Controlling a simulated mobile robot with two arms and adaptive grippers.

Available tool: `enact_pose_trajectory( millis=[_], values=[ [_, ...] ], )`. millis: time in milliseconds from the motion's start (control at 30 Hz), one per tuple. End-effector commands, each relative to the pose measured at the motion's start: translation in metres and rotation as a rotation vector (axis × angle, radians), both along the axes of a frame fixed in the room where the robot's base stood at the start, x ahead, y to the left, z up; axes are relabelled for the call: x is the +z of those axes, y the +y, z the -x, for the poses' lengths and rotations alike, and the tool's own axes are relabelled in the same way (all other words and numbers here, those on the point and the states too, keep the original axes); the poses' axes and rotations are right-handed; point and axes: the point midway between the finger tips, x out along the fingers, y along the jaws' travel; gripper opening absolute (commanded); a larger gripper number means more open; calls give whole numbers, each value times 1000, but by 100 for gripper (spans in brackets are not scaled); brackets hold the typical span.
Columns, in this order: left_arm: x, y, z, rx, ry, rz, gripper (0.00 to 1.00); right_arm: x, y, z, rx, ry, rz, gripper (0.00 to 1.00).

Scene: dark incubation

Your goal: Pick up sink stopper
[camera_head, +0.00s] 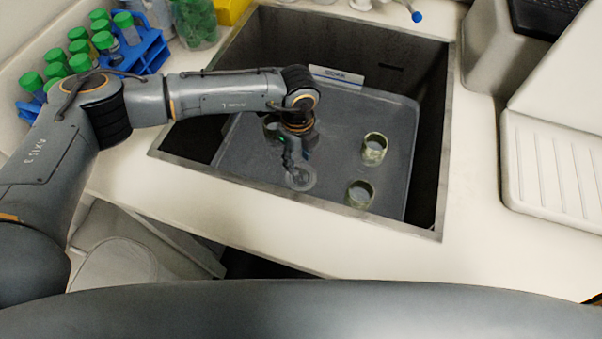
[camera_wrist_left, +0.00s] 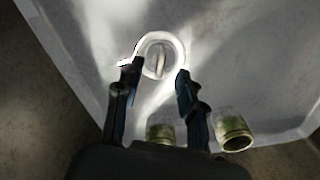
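The sink stopper (camera_head: 304,182) appears as a round, pale disc with a raised grip, lying on the grey surface inside the sink. In the left wrist view the stopper (camera_wrist_left: 160,50) is brightly lit, with its upright grip across the middle. My left gripper (camera_head: 294,164) points down into the sink over it and partly hides it. In the left wrist view the left gripper (camera_wrist_left: 156,72) is open, with one fingertip on each side of the stopper's near edge. I cannot tell whether the fingers touch it. My right gripper is not in view.
Two green-tinted glass cylinders (camera_head: 374,149) (camera_head: 360,194) stand right of the gripper, and another (camera_head: 270,126) is partly hidden behind it. The sink's front rim (camera_head: 300,202) and dark walls surround the space. A blue rack (camera_head: 148,52) with green-capped tubes stands at upper left.

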Motion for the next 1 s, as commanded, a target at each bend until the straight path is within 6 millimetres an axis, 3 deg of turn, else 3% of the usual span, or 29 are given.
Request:
enact_pose_trajectory(
  millis=[300, 600, 800, 1000],
  values=[
    [-43, 4, -5, 2, 4, -1, 39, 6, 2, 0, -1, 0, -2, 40],
    [-48, 4, -5, -1, 1, 0, 39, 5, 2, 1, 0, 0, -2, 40],
    [-48, 4, -5, 0, 1, 0, 0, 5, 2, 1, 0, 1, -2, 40],
    [-48, 4, -5, 0, 1, 0, 0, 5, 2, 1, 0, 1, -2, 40]
  ],
)
